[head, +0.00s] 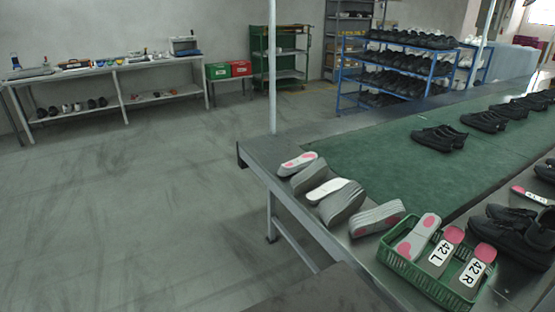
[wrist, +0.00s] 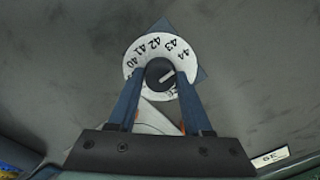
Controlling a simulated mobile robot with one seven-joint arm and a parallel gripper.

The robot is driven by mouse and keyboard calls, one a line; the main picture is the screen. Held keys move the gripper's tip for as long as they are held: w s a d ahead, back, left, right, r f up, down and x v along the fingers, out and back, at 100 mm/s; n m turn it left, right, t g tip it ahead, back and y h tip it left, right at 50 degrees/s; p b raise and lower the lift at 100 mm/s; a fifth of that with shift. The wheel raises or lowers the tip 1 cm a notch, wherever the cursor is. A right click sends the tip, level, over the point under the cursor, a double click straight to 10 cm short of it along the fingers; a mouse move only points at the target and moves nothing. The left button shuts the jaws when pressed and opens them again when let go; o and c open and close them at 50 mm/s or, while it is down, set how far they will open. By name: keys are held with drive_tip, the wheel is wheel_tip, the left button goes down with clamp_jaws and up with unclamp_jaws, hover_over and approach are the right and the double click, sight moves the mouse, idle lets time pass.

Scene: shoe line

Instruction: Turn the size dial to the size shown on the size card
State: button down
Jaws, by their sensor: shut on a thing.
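The size dial (wrist: 134,56) shows in the wrist view as a white disc with the numbers 40 to 44 along its far side. Its dark round knob (wrist: 158,70) has a pale pointer line slanting right and slightly up, below the 44. My gripper (wrist: 160,76) has its two blue fingers on either side of the knob, shut on it. The fingers hide part of the disc's near side. A small white card (wrist: 270,158) with a dark number, probably the size card, lies at the lower right; I cannot read it surely. The head view shows neither dial nor gripper.
A green crate (head: 414,277) holds insoles labelled 42 L and 42 R. Grey soles (head: 343,205) lie along the grey bench edge beside the green belt (head: 375,155), which carries black shoes. The floor at left is clear. A white and orange thing (wrist: 160,118) lies partly hidden between my fingers.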

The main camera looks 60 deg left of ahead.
drive_tip(key=shift+r+n+p, duration=0.1)
drive_tip(key=shift+n+p, duration=0.25)
drive_tip(key=shift+n, duration=0.15)
drive_tip(key=shift+r+n+p, duration=0.1)
drive_tip(key=shift+n+p, duration=0.4)
drive_tip(key=shift+n, duration=0.1)
drive_tip(key=n+p, duration=0.2)
drive_tip(key=n, duration=0.2)
drive_tip(key=n+p, duration=0.2)
drive_tip(key=n, duration=0.2)
drive_tip(key=n+p, duration=0.1)
drive_tip(key=n, duration=0.3)
drive_tip(key=shift+n, duration=0.3)
drive_tip(key=n+p, duration=0.2)
drive_tip(key=n, duration=0.5)
drive_tip(key=n+p, duration=0.1)
drive_tip(key=n, duration=0.2)
drive_tip(key=shift+n, duration=0.4)
drive_tip(key=shift+n+p, duration=0.3)
drive_tip(key=shift+n, duration=1.8)
